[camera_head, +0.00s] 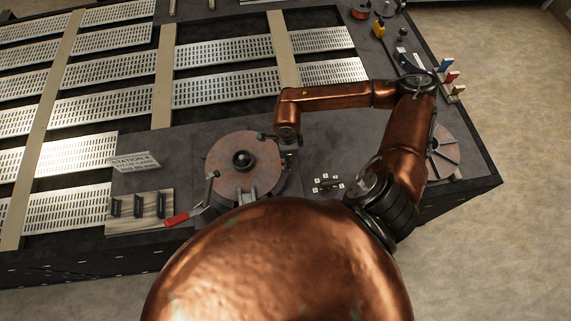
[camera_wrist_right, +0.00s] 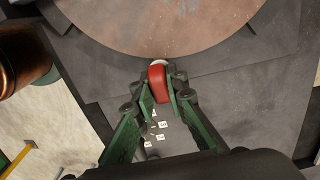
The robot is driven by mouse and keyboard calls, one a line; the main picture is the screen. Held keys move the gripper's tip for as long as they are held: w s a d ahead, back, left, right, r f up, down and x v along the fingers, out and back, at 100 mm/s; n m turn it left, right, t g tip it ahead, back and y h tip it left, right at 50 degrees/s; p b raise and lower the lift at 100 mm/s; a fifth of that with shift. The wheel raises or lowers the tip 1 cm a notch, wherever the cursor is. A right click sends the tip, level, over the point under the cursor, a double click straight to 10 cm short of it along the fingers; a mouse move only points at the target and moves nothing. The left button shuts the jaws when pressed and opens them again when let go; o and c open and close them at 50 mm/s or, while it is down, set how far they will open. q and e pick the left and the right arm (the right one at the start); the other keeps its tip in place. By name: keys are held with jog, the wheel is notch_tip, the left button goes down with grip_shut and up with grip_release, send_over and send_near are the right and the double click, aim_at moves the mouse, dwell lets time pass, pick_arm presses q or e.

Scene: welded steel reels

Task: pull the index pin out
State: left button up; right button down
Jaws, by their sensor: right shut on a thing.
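The round brown reel disc (camera_head: 225,158) lies on the dark bench with a black hub knob (camera_head: 242,159) at its middle. It also shows at the top of the wrist view (camera_wrist_right: 165,22). My right gripper (camera_head: 289,160) is at the disc's right edge. In the wrist view its green fingers (camera_wrist_right: 161,92) are closed around a red knob (camera_wrist_right: 157,76), which I take to be the index pin's head. A pale round part shows just behind the knob, by the disc's rim. The pin's shaft is hidden. My left gripper is not in view.
A station sign (camera_head: 135,162) and a board with black handles (camera_head: 120,211) are at the left. Slotted steel panels (camera_head: 225,87) fill the back.

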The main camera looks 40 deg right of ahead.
jog(key=shift+r, duration=0.6)
dwell(0.6)
notch_tip(320, 180, up, 11)
jog(key=p, duration=0.5)
dwell(1.5)
